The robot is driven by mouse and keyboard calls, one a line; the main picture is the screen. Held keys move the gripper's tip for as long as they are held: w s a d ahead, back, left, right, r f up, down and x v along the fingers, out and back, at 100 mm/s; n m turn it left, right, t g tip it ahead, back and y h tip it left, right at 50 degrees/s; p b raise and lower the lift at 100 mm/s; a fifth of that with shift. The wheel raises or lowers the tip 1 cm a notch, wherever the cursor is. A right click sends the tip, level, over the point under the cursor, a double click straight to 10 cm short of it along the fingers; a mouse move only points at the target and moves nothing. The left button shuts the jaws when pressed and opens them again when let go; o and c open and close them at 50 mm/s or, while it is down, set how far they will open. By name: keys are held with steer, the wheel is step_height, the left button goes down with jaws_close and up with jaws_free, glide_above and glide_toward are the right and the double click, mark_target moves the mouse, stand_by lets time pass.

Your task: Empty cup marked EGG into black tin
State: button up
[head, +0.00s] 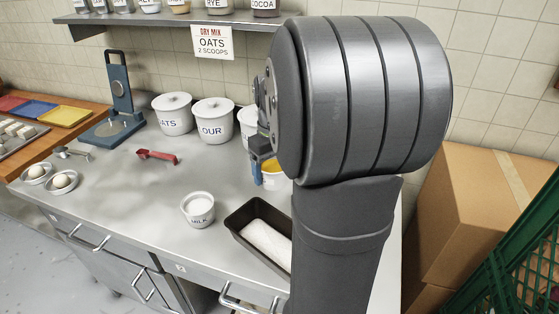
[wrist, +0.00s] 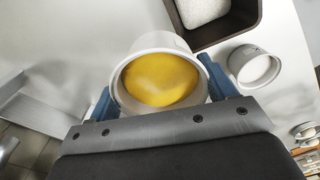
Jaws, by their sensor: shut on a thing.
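My gripper (wrist: 158,92) is shut on a white cup (wrist: 138,46) holding a yellow mass, its blue fingers on either side. In the head view the cup (head: 272,184) shows yellow at its top beside my gripper (head: 258,160), partly hidden by my arm. It looks about upright; no EGG marking is readable. The black tin (head: 246,250) stands on the counter nearer the head camera, its right end hidden by my arm. White material lies in it. In the wrist view the tin (wrist: 224,34) is beyond the cup, up and right, apart from it.
A MILK cup (head: 198,210) stands left of the tin. A red scoop (head: 158,157), two small bowls with eggs (head: 48,178) and a blue-framed device (head: 120,95) are farther left. Lidded canisters (head: 212,122) stand behind. The counter's middle is mostly clear. Cardboard boxes (head: 475,210) are right.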

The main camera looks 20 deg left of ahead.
steer(key=s+f+m+t+y, duration=0.1)
steer(key=s+m+t+y, duration=0.4)
steer(key=s+m+y, duration=0.3)
steer(key=s+m, duration=0.1)
steer(key=m, duration=0.3)
steer(key=shift+s+d, duration=0.15)
steer(key=shift+d, duration=0.15)
stand_by(1.2)
steer(key=shift+f+t+y, duration=0.1)
steer(key=shift+t+y, duration=0.5)
steer(key=shift+s+d+f+t+y, duration=0.25)
steer(key=shift+t+y, duration=0.3)
steer(key=shift+y, duration=0.4)
steer(key=shift+s+d+f+t+y, duration=0.25)
steer(key=shift+t+y, duration=0.35)
steer(key=shift+y, duration=0.4)
steer(key=shift+s+d+f+t+y, duration=0.2)
steer(key=shift+d+t+y, duration=0.25)
steer(key=shift+y, duration=0.5)
